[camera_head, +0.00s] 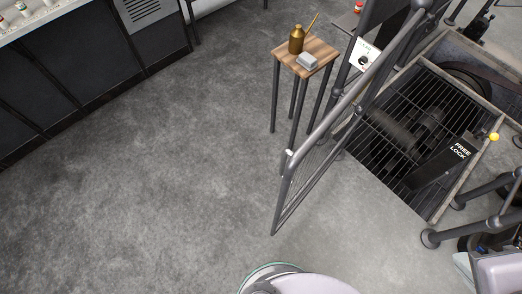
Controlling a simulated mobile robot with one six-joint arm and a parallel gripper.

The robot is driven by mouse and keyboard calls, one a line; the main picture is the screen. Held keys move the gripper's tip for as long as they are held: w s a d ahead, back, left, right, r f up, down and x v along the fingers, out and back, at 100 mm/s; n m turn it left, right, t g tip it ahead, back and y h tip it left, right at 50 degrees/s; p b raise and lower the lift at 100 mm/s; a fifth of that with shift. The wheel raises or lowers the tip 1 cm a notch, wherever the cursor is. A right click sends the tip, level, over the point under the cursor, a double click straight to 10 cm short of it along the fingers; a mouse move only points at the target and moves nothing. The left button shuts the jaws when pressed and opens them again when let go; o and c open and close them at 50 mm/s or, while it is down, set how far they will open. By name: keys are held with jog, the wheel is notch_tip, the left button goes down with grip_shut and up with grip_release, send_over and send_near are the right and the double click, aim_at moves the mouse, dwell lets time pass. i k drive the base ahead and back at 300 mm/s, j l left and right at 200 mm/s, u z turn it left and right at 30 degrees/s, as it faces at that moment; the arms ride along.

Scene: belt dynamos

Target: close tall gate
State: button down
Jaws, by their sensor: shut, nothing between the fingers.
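The tall gate (318,132) is a grey tube frame with a mesh panel. It runs slantwise from the upper right toward the lower middle of the head view. Its near upright edge (281,205) stands free over the grey floor, with a small pale fitting at its top corner. A wide gap lies between this edge and the grey railing post (431,238) at the right, so the gate stands open. I cannot make out its hinges. My gripper is not in view; pale parts of my own body show at the bottom edge.
Behind the gate is a floor pit with a dark grating (385,150), machinery and a black lever plate marked FREE LOCK (445,165). A small wooden table (322,50) with a brass can (296,40) stands left of the gate. The floor at left is clear up to the dark cabinets (70,70).

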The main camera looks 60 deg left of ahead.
aim_at(286, 173)
jog(key=k+j+u, duration=0.1)
jog(key=j, duration=0.45)
jog(key=k+j+u, duration=0.15)
jog(key=j, duration=0.4)
jog(key=k+j+u, duration=0.1)
jog(key=j, duration=0.45)
jog(key=k+j, duration=0.1)
jog(key=j, duration=0.15)
jog(key=k+j, duration=0.1)
jog(key=j, duration=0.2)
jog(key=z, duration=0.05)
